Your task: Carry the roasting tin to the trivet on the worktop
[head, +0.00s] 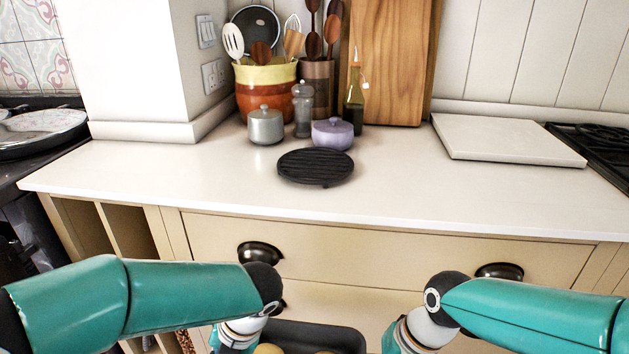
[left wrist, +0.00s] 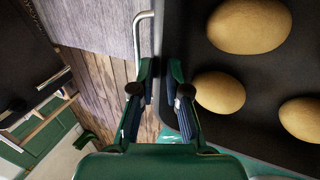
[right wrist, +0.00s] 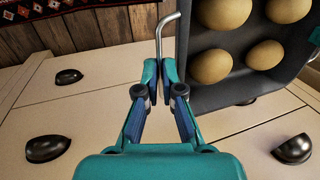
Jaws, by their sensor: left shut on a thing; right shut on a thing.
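The roasting tin (head: 318,332) is dark and holds several round, pale brown potatoes (left wrist: 250,25). It shows only in part at the bottom edge of the head view, low in front of the drawers and below the worktop. My left gripper (left wrist: 161,75) is shut on the tin's metal handle (left wrist: 138,40) at one end. My right gripper (right wrist: 160,72) is shut on the handle (right wrist: 159,35) at the other end. In the head view both gripper tips are cut off. The trivet (head: 315,166) is black, round and ribbed, and lies bare on the worktop.
The worktop (head: 220,185) is clear in front of and beside the trivet. Close behind stand a lilac pot (head: 333,134), a grey lidded pot (head: 265,126), a mill (head: 303,110) and a bottle (head: 354,105). A white board (head: 505,140) lies right. Drawer handles (head: 260,253) stick out below.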

